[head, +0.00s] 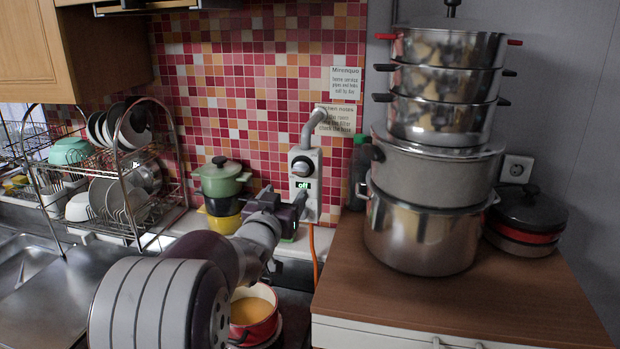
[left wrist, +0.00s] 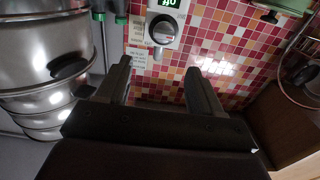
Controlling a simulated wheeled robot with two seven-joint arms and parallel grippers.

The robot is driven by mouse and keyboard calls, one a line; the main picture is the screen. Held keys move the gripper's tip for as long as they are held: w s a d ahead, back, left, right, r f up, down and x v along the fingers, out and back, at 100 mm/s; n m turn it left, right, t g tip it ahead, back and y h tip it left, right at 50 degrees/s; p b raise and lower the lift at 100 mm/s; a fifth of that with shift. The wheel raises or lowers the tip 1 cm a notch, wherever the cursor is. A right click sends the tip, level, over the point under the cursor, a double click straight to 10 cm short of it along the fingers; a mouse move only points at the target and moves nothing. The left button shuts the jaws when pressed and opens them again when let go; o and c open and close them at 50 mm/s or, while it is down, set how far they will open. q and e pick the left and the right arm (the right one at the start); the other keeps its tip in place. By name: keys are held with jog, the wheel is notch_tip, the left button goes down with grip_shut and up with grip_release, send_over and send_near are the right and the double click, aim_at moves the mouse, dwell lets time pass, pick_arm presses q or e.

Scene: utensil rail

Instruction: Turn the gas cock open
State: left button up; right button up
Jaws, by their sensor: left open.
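The gas cock (head: 303,168) is a pale box on the red tiled wall, with a dark round knob and a green-lit label reading "off". A grey pipe joins its top. In the left wrist view, the picture is upside down and the knob (left wrist: 165,30) shows beyond the fingertips. My left gripper (head: 285,197) is just below and left of the knob in the head view. In the left wrist view, its fingers (left wrist: 160,68) are apart with nothing between them, and do not appear to touch the knob. My right gripper is not in view.
Green and yellow pots (head: 221,180) stand left of the cock. A dark bottle (head: 359,172) and a tall stack of steel pots (head: 425,235) stand right, on a wooden counter (head: 350,290). A red pan (head: 255,325) is below my arm. A dish rack (head: 165,225) is left.

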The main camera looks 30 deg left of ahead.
aim_at(299, 173)
pick_arm(q)
jog(key=p+x, duration=0.1)
jog(key=x, duration=0.3)
jog(key=p+x, duration=0.1)
jog(key=x, duration=0.3)
jog(key=p+x, duration=0.2)
jog(key=x, duration=0.2)
jog(key=shift+s+a+f, duration=0.1)
jog(key=shift+a+f, duration=0.1)
jog(key=shift+a, duration=0.35)
jog(key=shift+d, duration=0.1)
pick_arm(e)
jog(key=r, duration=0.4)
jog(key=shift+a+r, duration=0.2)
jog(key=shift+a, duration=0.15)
pick_arm(q)
jog(key=shift+d, duration=0.1)
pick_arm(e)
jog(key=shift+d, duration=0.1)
pick_arm(q)
jog(key=shift+f, duration=0.1)
jog(key=c, duration=1)
